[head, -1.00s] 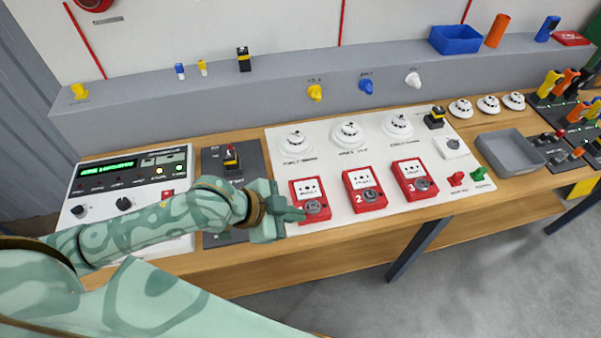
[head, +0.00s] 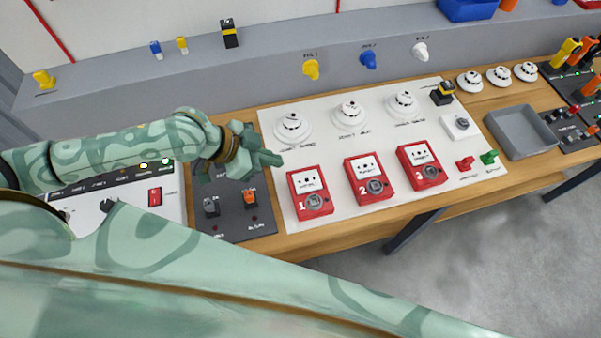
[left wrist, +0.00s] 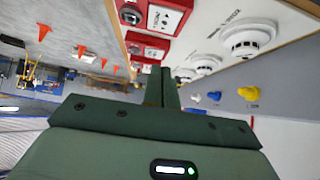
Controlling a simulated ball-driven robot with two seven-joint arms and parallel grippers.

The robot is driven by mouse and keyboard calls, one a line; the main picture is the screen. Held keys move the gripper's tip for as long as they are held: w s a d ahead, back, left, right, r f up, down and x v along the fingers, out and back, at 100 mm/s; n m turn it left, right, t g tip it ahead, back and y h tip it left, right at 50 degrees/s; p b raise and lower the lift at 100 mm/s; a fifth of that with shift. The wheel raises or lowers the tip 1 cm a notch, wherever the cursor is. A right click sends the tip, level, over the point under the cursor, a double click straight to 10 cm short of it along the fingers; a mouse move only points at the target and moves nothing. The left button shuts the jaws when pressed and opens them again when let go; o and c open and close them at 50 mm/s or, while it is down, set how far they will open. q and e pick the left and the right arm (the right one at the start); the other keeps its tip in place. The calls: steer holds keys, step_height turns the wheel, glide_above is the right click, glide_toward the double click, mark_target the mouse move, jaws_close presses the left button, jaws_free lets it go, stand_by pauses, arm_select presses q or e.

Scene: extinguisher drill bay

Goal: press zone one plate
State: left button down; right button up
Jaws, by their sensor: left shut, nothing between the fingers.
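The zone one call point (head: 311,204) is a red box marked 1 on the white panel. Its white plate (head: 308,181) faces up and is uncovered in the head view. My left gripper (head: 271,160) is shut and empty. In the head view its fingertips are just off the box's upper left corner, over the panel's left edge; they appear apart from the box. In the left wrist view the shut fingers (left wrist: 162,86) point towards a row of red boxes, the nearest (left wrist: 160,17) at the top. My right gripper is not in view.
Red boxes 2 (head: 369,180) and 3 (head: 421,167) stand to the right. White detectors (head: 292,127) sit behind the boxes. A dark switch panel (head: 238,225) lies left of the white panel. A grey tray (head: 522,132) is at the right.

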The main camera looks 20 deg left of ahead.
arm_select(q)
steer(key=b, duration=0.1)
glide_above(312, 179)
steer(key=s+a, duration=0.2)
steer(key=a, duration=0.1)
step_height(312, 179, down, 6)
steer(key=shift+d+f, duration=0.1)
steer(key=shift+d, duration=0.05)
step_height(312, 179, down, 3)
steer(key=shift+w+d+f+b, duration=0.15)
steer(key=shift+f+b, duration=0.05)
steer(key=shift+b, duration=0.2)
steer(key=shift+f, duration=0.4)
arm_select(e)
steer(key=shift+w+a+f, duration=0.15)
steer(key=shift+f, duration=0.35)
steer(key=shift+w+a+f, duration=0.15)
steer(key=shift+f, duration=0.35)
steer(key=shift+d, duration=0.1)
